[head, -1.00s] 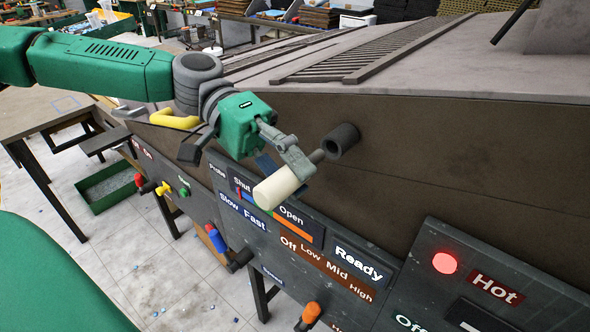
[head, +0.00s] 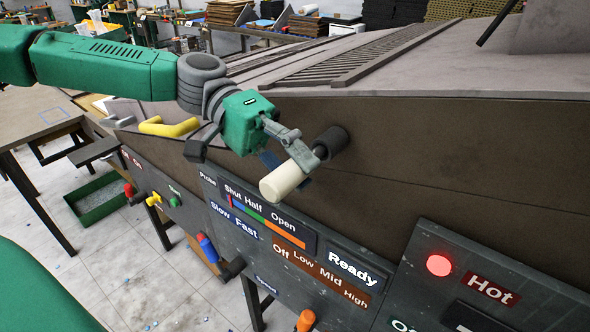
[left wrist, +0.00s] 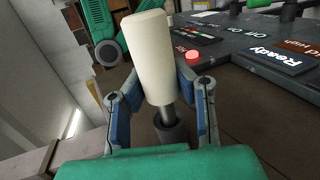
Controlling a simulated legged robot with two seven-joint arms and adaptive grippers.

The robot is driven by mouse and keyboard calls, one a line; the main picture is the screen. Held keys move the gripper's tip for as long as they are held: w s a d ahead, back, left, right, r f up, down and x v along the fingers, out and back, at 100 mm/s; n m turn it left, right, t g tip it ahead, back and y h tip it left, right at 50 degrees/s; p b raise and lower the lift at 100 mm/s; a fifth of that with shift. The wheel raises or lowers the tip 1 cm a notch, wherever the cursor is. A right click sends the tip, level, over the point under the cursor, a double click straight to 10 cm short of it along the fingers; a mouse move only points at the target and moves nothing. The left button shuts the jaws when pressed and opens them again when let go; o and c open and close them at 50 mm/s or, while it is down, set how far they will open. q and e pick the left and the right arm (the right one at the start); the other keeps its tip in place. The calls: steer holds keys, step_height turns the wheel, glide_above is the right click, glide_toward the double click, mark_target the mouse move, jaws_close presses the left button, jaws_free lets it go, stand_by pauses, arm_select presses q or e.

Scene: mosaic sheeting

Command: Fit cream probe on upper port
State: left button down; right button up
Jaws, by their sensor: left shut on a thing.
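The cream probe (head: 282,182) is a pale cylinder with a thin grey shaft. My left gripper (head: 288,163) is shut on it, in front of the machine's dark side wall. The upper port (head: 332,142) is a dark round collar sticking out of that wall, up and right of the probe. In the left wrist view the probe (left wrist: 153,55) stands between the two blue-padded fingers, and its shaft runs down to the collar (left wrist: 169,131). The shaft end is at the collar's mouth; how deep it sits I cannot tell. My right gripper is not seen.
A control panel (head: 300,245) with labels and coloured knobs lies just below the probe. A lit red lamp (head: 439,265) is at the right. A yellow bent handle (head: 168,127) is left of my gripper. A green bin (head: 97,200) stands on the floor.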

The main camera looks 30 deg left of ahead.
mark_target(313, 149)
arm_select(q)
steer(key=shift+w+d, duration=0.15)
steer(key=shift+w, duration=0.6)
steer(key=shift+w+b, duration=0.5)
steer(key=shift+w, duration=0.45)
steer(key=c, duration=1.3)
jaws_free()
steer(key=shift+w, duration=0.15)
steer(key=shift+a+r, duration=0.15)
steer(key=shift+a, duration=0.05)
steer(key=v, duration=1.1)
steer(key=shift+w+a, duration=0.2)
steer(key=shift+a, duration=0.05)
